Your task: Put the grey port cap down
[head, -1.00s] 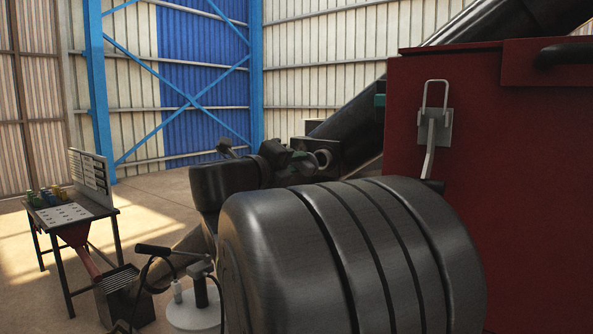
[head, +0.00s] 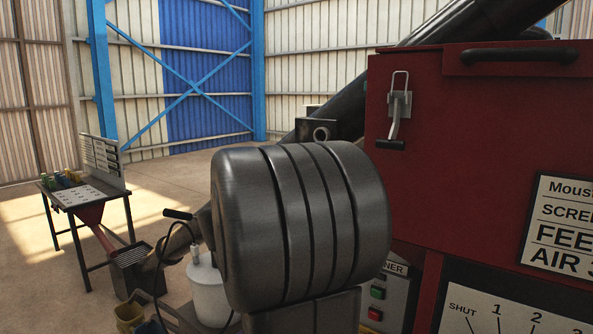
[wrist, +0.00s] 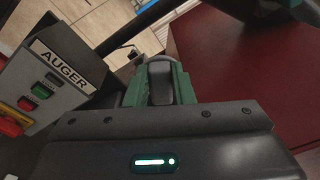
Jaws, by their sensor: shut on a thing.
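My gripper (wrist: 160,88) shows in the wrist view with green fingers. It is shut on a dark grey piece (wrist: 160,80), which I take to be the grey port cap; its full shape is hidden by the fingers. In the head view my own arm covers the gripper and what it holds. A dark block with a round port (head: 321,133) shows beyond the arm in the head view, beside the sloping black tube.
A red machine housing (head: 450,150) with a latch (head: 399,105) fills the right. A grey AUGER button box (wrist: 50,85) is close on the wrist view's left. A small table (head: 85,190) stands at left, with a white container (head: 208,290) nearer. Open floor lies behind them.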

